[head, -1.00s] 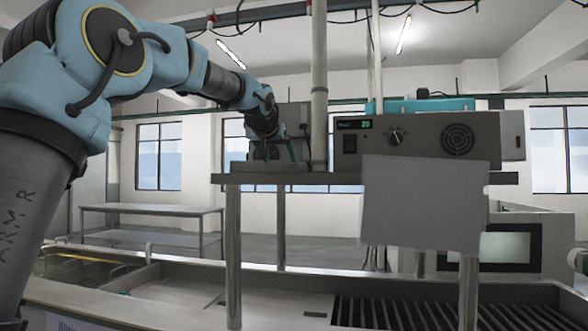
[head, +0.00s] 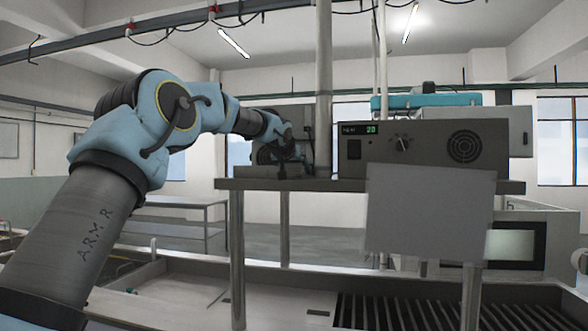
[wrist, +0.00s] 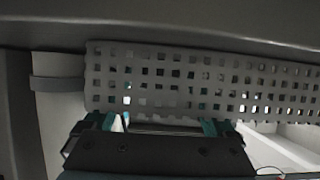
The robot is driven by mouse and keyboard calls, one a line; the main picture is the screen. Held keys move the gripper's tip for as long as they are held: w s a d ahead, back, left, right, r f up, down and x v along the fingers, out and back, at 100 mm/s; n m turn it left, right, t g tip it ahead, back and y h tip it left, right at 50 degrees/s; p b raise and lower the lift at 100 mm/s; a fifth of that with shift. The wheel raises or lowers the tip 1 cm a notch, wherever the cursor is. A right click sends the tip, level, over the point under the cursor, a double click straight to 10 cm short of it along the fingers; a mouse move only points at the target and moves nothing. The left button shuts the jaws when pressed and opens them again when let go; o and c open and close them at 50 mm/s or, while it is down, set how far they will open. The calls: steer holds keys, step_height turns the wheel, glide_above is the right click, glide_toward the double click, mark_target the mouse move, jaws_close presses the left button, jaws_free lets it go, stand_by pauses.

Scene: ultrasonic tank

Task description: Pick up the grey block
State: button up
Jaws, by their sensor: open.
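I cannot make out a separate grey block for certain in either view. In the head view my arm reaches to the left end of a raised shelf (head: 350,186), where my gripper is hard to make out among dark parts. In the wrist view my gripper (wrist: 158,124) shows at the bottom, with teal fingertips set apart. A grey perforated panel (wrist: 190,75) lies just beyond the fingertips. Whether they touch it, I cannot tell. The dark gripper body hides what is below.
A grey control box (head: 425,146) with a green display stands on the shelf, right of a vertical post (head: 324,80). A blank pale panel (head: 430,210) hangs in front of the shelf. A slotted dark grate (head: 400,312) lies below. A table (head: 185,203) stands behind.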

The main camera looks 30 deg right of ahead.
steer(key=shift+w, duration=0.1)
jaws_close()
stand_by(0.8)
